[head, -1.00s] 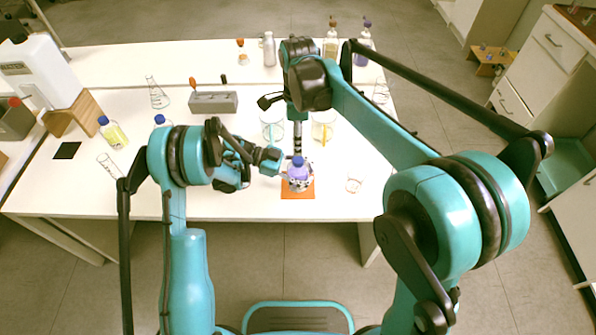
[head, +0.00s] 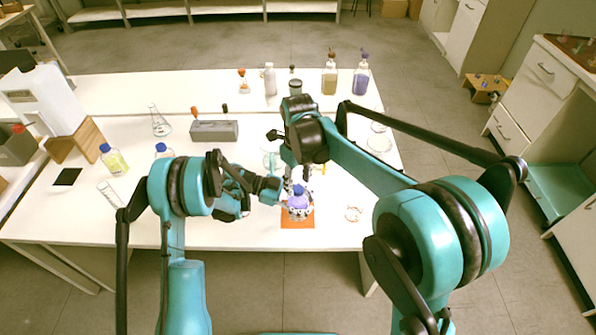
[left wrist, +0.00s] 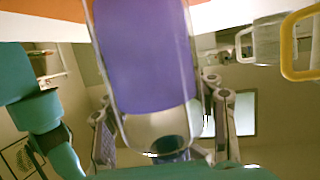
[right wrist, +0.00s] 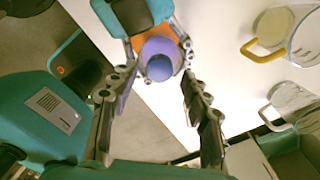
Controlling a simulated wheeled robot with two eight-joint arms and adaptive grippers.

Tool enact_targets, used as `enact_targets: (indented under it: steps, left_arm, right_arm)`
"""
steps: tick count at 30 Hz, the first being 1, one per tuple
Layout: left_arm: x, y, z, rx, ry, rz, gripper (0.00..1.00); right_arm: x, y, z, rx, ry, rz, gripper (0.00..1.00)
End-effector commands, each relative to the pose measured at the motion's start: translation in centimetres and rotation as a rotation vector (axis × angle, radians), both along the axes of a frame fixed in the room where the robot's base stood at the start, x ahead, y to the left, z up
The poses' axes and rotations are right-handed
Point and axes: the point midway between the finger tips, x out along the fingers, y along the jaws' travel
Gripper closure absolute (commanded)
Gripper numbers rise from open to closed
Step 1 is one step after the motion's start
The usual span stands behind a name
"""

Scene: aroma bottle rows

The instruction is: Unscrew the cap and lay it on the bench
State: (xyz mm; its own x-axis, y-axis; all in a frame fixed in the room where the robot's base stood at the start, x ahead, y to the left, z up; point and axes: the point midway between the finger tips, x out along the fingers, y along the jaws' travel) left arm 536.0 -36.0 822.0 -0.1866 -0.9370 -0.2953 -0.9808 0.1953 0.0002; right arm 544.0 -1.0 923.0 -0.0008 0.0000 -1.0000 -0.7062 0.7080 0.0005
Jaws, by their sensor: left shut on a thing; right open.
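A clear bottle with purple liquid (head: 299,205) stands over an orange mat (head: 299,223) near the bench's front edge. Its blue cap (head: 298,190) is on top and shows in the right wrist view (right wrist: 159,68). My left gripper (head: 284,198) comes from the left and is shut on the bottle. In the left wrist view, the purple body (left wrist: 145,55) fills the space between its fingers. My right gripper (right wrist: 156,80) points down from above. It is open, with its fingers on both sides of the cap's line and the cap between them in view; contact cannot be seen.
A grey rack (head: 214,130) and a yellow bottle (head: 114,160) are at left. The white bench (head: 250,232) is bare around the mat's left side.

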Motion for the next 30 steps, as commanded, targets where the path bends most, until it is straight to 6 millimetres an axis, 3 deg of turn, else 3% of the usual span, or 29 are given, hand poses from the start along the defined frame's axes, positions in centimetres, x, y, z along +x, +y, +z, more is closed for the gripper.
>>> enact_targets:
  steps: [6,15,21,27,30]
  left_arm:
    - [0.0,0.0,0.0,0.001,0.001,0.0,1.0]
    - [0.0,0.0,0.0,0.001,0.001,0.0,1.0]
    - [0.0,0.0,0.0,0.001,0.0,0.0,1.0]
    - [0.0,0.0,0.0,0.001,0.0,0.0,1.0]
    - [0.0,0.0,0.0,0.001,0.0,0.0,1.0]
  right_arm:
    - [0.0,0.0,-2.1,0.0,0.0,0.001,0.53]
    - [0.0,0.0,-2.3,0.0,0.0,0.001,0.53]
    - [0.0,0.0,-2.3,0.0,0.0,0.001,1.0]
    - [0.0,0.0,-2.3,0.0,0.0,0.011,1.0]
    - [0.0,0.0,-2.3,0.0,0.0,0.098,1.0]
